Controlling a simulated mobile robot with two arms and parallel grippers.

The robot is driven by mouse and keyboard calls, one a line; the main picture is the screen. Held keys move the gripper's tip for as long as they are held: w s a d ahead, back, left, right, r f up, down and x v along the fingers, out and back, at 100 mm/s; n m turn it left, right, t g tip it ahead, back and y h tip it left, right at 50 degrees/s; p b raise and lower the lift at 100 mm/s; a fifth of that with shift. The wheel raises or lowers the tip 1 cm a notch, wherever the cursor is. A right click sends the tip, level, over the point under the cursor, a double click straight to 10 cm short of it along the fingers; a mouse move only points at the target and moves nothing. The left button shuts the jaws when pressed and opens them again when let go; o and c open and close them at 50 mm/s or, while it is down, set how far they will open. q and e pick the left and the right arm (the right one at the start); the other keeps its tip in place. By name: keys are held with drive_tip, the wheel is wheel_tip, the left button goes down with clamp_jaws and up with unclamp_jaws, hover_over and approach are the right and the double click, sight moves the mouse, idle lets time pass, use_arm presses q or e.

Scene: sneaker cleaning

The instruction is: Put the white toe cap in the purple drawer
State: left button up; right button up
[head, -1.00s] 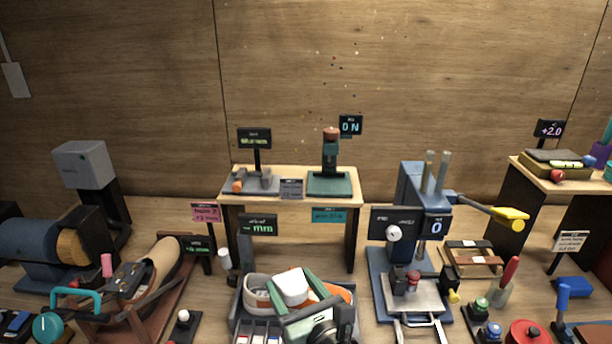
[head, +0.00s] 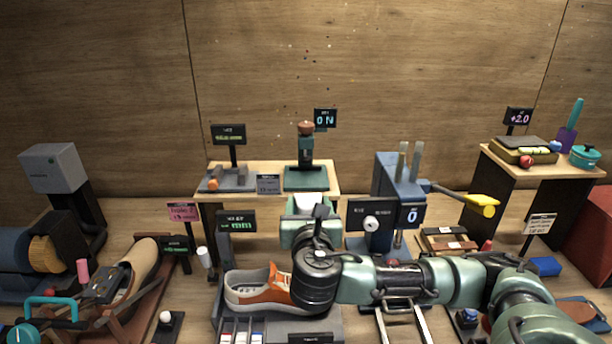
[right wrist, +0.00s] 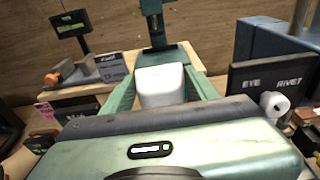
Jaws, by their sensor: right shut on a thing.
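My right gripper (head: 311,206) is raised in the middle of the head view, in front of the small wooden stand. In the right wrist view the white toe cap (right wrist: 162,86) sits between the two green fingers, and the gripper is shut on it. I cannot make out a purple drawer. My left gripper is not in view.
A wooden stand (head: 264,172) with a teal press is just beyond the gripper. A blue rivet press (head: 392,185) stands close on its right. A rack with coloured fronts (head: 241,337) is below the sneaker. At far right, a raised table (head: 555,170) bears a tray and a teal pot.

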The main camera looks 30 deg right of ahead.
drive_tip(key=p, duration=0.3)
approach(306, 178)
drive_tip(key=w+d, duration=0.1)
drive_tip(key=w+d+r, duration=0.1)
drive_tip(key=w, duration=0.1)
drive_tip(key=w+d+r, duration=0.1)
drive_tip(key=w, duration=0.1)
drive_tip(key=shift+w+d+r, duration=0.1)
drive_tip(key=shift+w+d, duration=0.05)
drive_tip(key=shift+w, duration=0.1)
drive_tip(key=p+x, duration=0.2)
drive_tip(key=x, duration=0.1)
drive_tip(key=shift+w+d, duration=0.2)
drive_tip(key=shift+w, duration=0.05)
drive_tip(key=shift+w+f+p, duration=0.1)
drive_tip(key=shift+f+p, duration=0.2)
drive_tip(key=shift+f, duration=0.05)
drive_tip(key=shift+f, duration=0.2)
drive_tip(key=o, duration=1.4)
